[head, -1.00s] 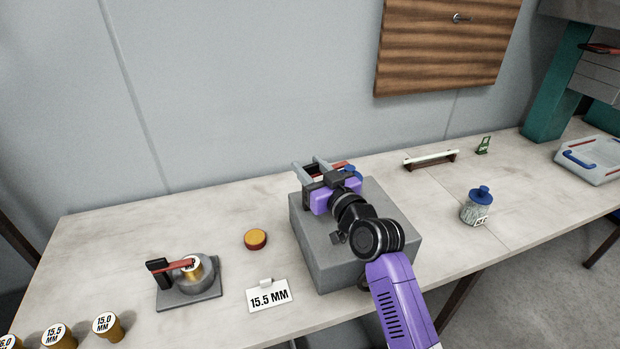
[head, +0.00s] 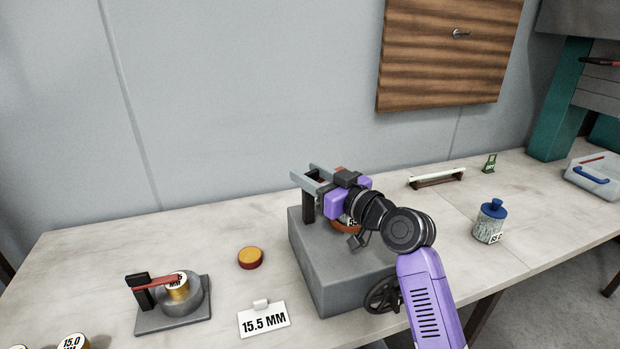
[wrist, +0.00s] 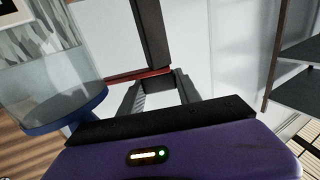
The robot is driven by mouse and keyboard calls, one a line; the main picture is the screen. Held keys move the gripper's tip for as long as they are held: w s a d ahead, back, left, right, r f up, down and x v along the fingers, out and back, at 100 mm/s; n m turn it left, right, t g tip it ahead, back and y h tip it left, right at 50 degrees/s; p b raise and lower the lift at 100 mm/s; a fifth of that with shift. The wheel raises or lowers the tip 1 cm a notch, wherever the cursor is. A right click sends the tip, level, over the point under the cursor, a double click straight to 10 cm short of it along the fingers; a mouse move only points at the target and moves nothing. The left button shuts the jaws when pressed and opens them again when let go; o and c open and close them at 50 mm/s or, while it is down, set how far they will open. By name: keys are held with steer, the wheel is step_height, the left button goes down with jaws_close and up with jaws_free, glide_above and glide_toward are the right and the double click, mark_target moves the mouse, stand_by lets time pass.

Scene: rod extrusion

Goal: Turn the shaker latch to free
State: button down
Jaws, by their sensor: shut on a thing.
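The shaker (head: 335,272) is a grey block on the bench with a dark handwheel (head: 382,294) on its front. The latch has a black upright handle (head: 308,206), which also shows in the wrist view (wrist: 151,35), and a red bar, clearest in the wrist view (wrist: 146,77). My gripper (head: 303,171) is above the left part of the block, its grey fingers on either side of the latch handle and shut on it. The fingers also show in the wrist view (wrist: 158,85). An orange-rimmed jar (head: 348,226) on the block is mostly hidden behind my wrist.
Left are a grey clamp fixture (head: 172,318) with a red bar, a round orange-topped puck (head: 250,258) and a 15.5 MM card (head: 264,319). Right are a blue-lidded jar (head: 489,220) and a white rod on a stand (head: 437,178).

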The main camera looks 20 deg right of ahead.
steer(key=shift+d+r, duration=0.1)
steer(key=c, duration=0.8)
jaws_free()
steer(key=shift+c, duration=0.2)
steer(key=v, duration=0.7)
steer(key=shift+s+b, duration=0.3)
steer(key=shift+s, duration=0.1)
steer(key=shift+d, duration=0.1)
